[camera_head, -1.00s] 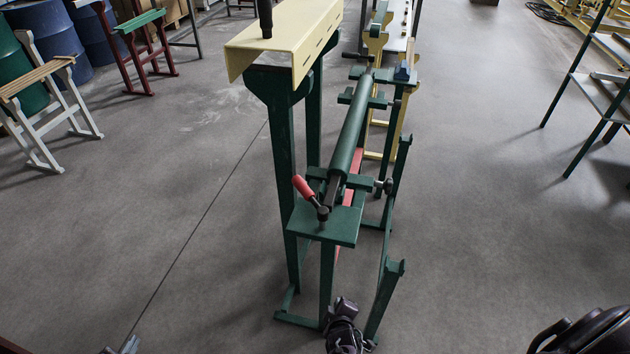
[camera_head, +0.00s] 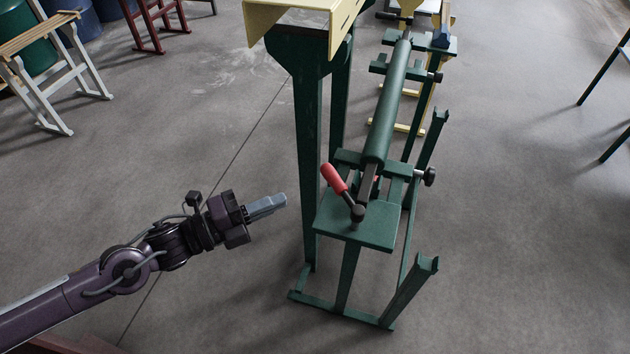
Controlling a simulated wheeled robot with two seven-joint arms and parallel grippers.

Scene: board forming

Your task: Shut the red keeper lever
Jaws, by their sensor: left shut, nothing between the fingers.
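The keeper lever (camera_head: 334,177) has a red grip and a dark pivot on the small green end plate (camera_head: 366,229) of the stand. Its grip tilts up and to the left, away from the dark bar end beside it. My left gripper (camera_head: 284,202) is shut and empty. It points right, to the left of the end plate and apart from the lever. My right gripper is not in view.
A long green roller (camera_head: 388,105) runs back from the end plate. A tall green post (camera_head: 306,150) carries a cream folded sheet (camera_head: 300,15) behind the lever. A black knob (camera_head: 430,176) sticks out at right.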

